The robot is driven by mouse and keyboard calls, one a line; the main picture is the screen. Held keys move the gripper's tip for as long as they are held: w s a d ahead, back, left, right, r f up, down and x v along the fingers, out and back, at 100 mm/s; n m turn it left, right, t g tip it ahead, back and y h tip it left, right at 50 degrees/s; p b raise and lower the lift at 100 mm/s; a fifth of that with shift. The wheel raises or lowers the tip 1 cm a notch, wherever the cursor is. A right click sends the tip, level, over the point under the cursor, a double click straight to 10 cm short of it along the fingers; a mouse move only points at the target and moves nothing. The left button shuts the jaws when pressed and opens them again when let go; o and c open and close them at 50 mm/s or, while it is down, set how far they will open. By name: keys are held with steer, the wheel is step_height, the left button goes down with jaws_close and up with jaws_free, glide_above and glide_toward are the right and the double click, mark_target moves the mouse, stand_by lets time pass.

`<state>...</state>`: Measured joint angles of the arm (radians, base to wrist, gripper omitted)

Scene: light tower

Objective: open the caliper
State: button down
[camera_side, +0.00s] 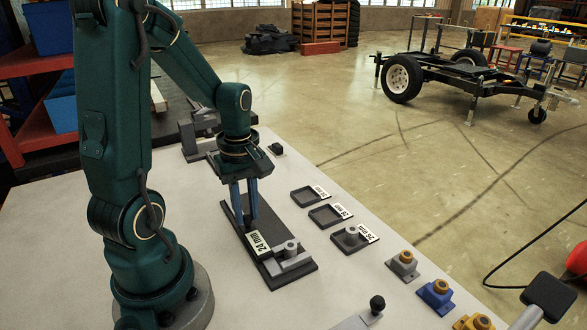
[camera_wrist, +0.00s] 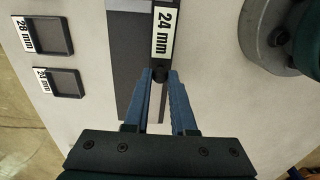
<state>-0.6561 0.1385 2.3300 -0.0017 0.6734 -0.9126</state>
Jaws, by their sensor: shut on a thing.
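The caliper (camera_side: 305,278) lies on the table as a long dark plate. A white "24 mm" label (camera_side: 258,243) sits on its dark slide. A grey jaw block (camera_side: 297,265) with a grey ring-shaped piece (camera_side: 290,247) beside it is near the plate's front end. My gripper (camera_side: 249,220) points down over the plate behind the label. In the wrist view its blue fingers (camera_wrist: 161,75) are closed around a small dark knob (camera_wrist: 160,77) at the label's end. The wrist view cuts off the caliper's jaws, and the fingers partly hide the knob.
Three labelled dark trays (camera_side: 310,196) stand right of the caliper; the nearest (camera_side: 345,247) holds a grey round part. Grey (camera_side: 403,267), blue (camera_side: 436,297) and yellow (camera_side: 472,323) blocks line the table's right edge. A black-knobbed lever (camera_side: 377,304) is in front. Bare table separates caliper and trays.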

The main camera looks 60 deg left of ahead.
steer(key=shift+a, duration=1.55)
steer(key=c, duration=0.7)
jaws_free()
steer(key=shift+c, duration=0.2)
step_height(320, 180, up, 5)
steer(key=shift+r, duration=0.1)
steer(key=shift+w+d, duration=0.1)
steer(key=shift+d, duration=0.05)
